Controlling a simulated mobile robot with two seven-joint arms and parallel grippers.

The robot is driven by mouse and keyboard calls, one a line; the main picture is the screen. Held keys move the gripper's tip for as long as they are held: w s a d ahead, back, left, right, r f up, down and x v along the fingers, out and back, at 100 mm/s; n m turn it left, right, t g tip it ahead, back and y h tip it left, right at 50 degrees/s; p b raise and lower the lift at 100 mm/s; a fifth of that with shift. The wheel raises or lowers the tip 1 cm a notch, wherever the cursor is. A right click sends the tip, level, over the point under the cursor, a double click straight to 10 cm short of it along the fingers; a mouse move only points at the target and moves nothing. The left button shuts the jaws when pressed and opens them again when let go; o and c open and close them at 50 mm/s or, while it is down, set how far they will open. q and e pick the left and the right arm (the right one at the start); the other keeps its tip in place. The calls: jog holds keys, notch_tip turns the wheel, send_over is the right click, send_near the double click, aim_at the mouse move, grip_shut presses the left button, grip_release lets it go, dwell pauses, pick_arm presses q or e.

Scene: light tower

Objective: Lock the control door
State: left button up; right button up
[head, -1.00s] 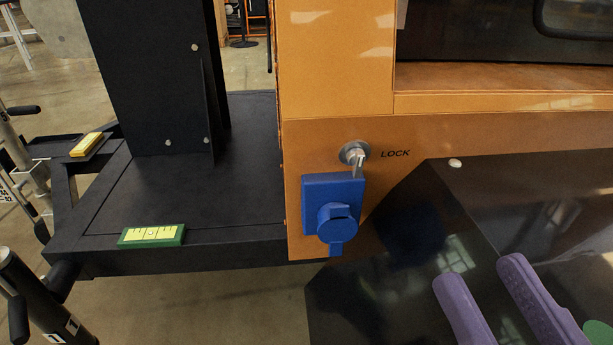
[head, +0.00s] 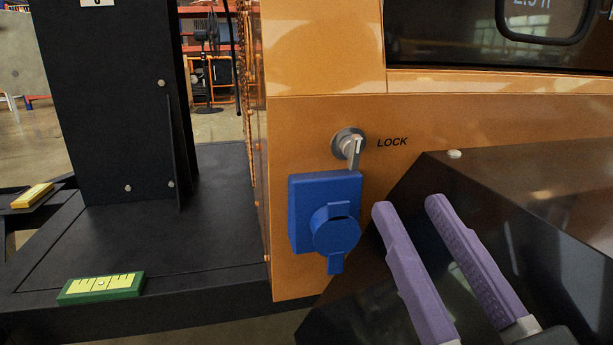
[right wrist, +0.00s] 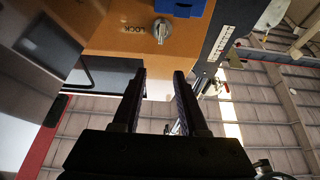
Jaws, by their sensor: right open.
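The lock (head: 350,146), a round metal cylinder with a silver key-like handle pointing down, sits on the orange panel (head: 310,120) beside the printed word LOCK. It also shows in the right wrist view (right wrist: 162,30) at the top. A blue box with a round blue cover (head: 335,235) is mounted just below it. My right gripper (head: 406,204) has purple fingers, spread apart and empty, below and to the right of the lock, not touching it. In the right wrist view the open fingers (right wrist: 159,75) point toward the panel. My left gripper is out of view.
A dark sloped cover (head: 520,190) stands to the right of the panel. A black platform (head: 200,240) on the left carries a green and yellow level (head: 100,287) at its front edge. A dark window (head: 450,35) is above.

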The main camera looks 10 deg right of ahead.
aim_at(357, 154)
jog(key=w+b, duration=0.1)
jog(key=w, duration=0.2)
jog(key=w+b, duration=0.1)
jog(key=w, duration=0.2)
jog(key=w+b, duration=0.1)
jog(key=w, duration=0.3)
jog(key=shift+w+a+r, duration=0.1)
jog(key=shift+a+r, duration=0.05)
jog(key=shift+r, duration=0.15)
jog(key=shift+w+r, duration=0.25)
jog(key=shift+w, duration=0.1)
grip_shut()
